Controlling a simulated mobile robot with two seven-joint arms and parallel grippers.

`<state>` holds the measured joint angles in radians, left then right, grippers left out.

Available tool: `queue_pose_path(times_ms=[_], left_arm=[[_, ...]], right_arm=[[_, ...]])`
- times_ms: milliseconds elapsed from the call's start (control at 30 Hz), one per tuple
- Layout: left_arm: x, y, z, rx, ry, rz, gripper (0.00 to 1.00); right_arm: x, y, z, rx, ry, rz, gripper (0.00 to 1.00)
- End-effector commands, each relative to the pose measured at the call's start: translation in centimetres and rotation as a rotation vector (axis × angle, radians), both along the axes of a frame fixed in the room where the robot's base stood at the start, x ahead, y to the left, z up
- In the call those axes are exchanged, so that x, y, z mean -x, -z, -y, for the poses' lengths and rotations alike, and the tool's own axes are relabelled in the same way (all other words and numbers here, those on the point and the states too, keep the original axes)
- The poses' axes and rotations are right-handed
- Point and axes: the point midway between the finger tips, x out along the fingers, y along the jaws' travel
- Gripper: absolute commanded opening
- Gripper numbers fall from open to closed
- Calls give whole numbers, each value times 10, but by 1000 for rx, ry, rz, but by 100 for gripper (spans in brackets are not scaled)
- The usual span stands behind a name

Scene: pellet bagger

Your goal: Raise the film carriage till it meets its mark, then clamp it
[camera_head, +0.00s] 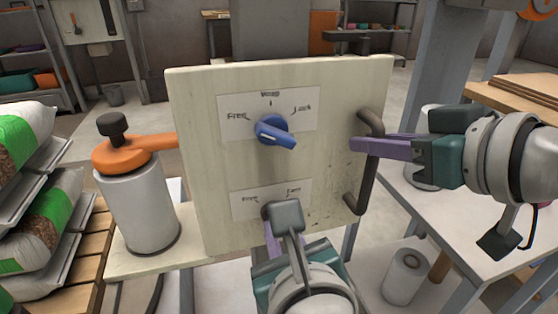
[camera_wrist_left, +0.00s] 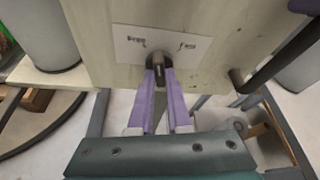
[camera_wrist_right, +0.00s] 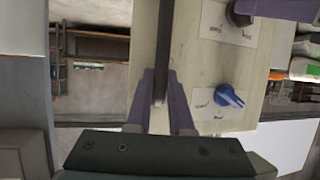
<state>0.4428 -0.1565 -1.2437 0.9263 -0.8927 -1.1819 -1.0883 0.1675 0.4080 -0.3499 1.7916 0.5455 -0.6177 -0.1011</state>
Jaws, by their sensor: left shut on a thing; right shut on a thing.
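A cream upright panel (camera_head: 335,90), which appears to be the film carriage's front, fills the middle of the head view. My right gripper (camera_head: 360,145) is shut on the dark vertical bar handle (camera_head: 369,120) at the panel's right edge. My left gripper (camera_wrist_left: 158,84) is shut on a dark grey knob (camera_wrist_left: 157,62) on the lower label. In the head view my left arm partly hides that knob. No height mark is clearly visible.
An orange-topped grey cylinder (camera_head: 137,205) stands close at the panel's left. Stacked green and white bags (camera_head: 30,220) stand at far left. A white table (camera_head: 470,235) lies at right, with a white roll (camera_head: 404,278) below.

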Motion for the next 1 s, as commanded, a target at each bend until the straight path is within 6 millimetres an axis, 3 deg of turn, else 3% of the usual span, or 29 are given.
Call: queue_pose_path(times_ms=[300, 767, 800, 1000], left_arm=[[0, 0, 0, -108, -2, -33, 0], [0, 0, 0, -124, -1, -37, 0], [0, 0, 0, -124, -1, -37, 17], [0, 0, 0, -124, 0, -37, 40]], right_arm=[[0, -1, 0, -1, 0, 3, 0], [0, -1, 0, 0, 1, 3, 0], [0, -1, 0, 0, 1, 3, 0], [0, -1, 0, -1, 0, 3, 0]])
